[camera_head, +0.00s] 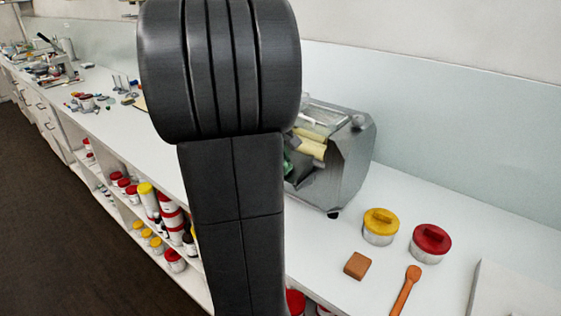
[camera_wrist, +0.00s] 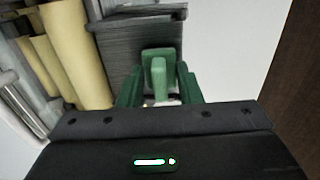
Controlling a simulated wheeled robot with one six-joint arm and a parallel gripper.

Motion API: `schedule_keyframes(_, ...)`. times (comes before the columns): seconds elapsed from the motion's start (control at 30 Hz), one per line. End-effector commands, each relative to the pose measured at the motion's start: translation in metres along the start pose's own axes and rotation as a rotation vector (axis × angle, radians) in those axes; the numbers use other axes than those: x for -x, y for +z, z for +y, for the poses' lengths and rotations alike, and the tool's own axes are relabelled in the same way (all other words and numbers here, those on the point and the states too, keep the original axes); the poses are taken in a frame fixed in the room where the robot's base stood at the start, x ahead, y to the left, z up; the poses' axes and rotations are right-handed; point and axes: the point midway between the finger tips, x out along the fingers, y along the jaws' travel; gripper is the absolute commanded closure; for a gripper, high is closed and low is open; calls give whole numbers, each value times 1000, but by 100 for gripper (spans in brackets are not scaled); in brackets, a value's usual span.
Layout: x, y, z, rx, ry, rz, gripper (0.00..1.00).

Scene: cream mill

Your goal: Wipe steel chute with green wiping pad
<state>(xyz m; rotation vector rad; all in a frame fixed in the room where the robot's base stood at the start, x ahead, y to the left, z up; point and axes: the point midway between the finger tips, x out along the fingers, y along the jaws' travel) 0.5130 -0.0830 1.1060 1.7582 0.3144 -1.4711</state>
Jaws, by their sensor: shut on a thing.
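The green wiping pad (camera_wrist: 160,56), a plate with a raised grip, is in the middle of the wrist view. My gripper (camera_wrist: 159,82) has green fingers shut on the pad's grip. Beyond the pad is a grey ribbed metal surface, seemingly the steel chute (camera_wrist: 130,32); the pad overlaps it in the picture, and I cannot tell whether they touch. In the head view my dark arm hides most of the gripper; a bit of green shows at the open side of the grey mill (camera_head: 349,165).
Pale yellow rollers (camera_wrist: 64,45) lie left of the pad. Right of the mill on the white counter are a yellow-lidded tub (camera_head: 380,226), a red-lidded tub (camera_head: 429,243), a brown block (camera_head: 357,265) and an orange-brown spatula (camera_head: 405,290). Shelves with several tubs are below.

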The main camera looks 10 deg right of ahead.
Motion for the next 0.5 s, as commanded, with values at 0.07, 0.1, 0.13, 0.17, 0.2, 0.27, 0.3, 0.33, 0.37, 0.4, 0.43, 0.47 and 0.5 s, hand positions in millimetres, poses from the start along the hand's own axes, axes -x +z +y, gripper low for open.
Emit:
schedule_keyframes(0.07,11,0,4,0,1,1,86)
schedule_keyframes(0.1,15,0,5,0,1,1,86)
schedule_keyframes(0.13,18,0,6,0,1,1,86)
schedule_keyframes(0.17,21,0,7,0,1,2,86)
schedule_keyframes(0.2,25,0,8,0,1,2,86)
schedule_keyframes(0.27,31,-1,9,0,1,2,86)
schedule_keyframes(0.3,35,0,10,0,1,2,86)
schedule_keyframes(0.33,38,0,11,0,1,2,86)
schedule_keyframes(0.37,41,0,12,0,1,2,86)
schedule_keyframes(0.4,45,0,13,0,1,2,86)
schedule_keyframes(0.43,48,0,14,0,1,2,86)
schedule_keyframes(0.47,50,0,15,0,1,1,86)
schedule_keyframes(0.5,54,0,16,0,1,1,86)
